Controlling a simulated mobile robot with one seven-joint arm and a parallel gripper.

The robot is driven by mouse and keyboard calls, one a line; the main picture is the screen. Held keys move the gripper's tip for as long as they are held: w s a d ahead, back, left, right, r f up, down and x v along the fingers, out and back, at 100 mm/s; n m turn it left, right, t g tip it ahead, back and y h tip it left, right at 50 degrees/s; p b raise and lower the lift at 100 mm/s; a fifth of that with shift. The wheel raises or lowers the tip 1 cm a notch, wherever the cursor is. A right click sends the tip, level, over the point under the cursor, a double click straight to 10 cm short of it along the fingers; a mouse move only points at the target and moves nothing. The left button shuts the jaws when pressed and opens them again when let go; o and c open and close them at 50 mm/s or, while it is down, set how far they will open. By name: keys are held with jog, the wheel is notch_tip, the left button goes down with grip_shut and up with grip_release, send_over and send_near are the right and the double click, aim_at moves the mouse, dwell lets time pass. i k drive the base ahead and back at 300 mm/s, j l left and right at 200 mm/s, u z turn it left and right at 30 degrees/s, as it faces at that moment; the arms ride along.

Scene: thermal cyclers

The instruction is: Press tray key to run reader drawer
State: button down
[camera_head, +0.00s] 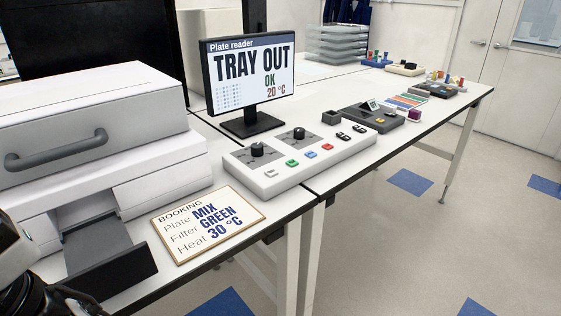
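The plate reader (95,130) is a white box with a grey handle at the left. Its dark grey drawer (110,272) sticks out of the front slot and looks empty. The monitor (250,75) reads "Plate reader, TRAY OUT, OK, 20 °C". The white control panel (345,150) has two black knobs, a row with white (270,173), green (292,163), blue (311,154) and red (327,147) keys, and several black switches. The key labels are too small to read, so I cannot tell which is the tray key. Part of my arm shows at the lower left; my gripper's fingers are not visible.
A booking card (208,222) reads "Plate MIX, Filter GREEN, Heat 30 °C" and lies between drawer and panel. A dark grey device (372,117) and small coloured items stand farther right. Stacked clear trays (337,45) are at the back. The floor right of the bench is clear.

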aim_at(271, 172)
jog(key=i+l, duration=0.15)
jog(key=l, duration=0.15)
jog(key=i+l+u, duration=0.15)
jog(key=i+l, duration=0.2)
jog(key=l, duration=0.25)
jog(key=i+l+u, duration=0.15)
jog(key=l, duration=0.15)
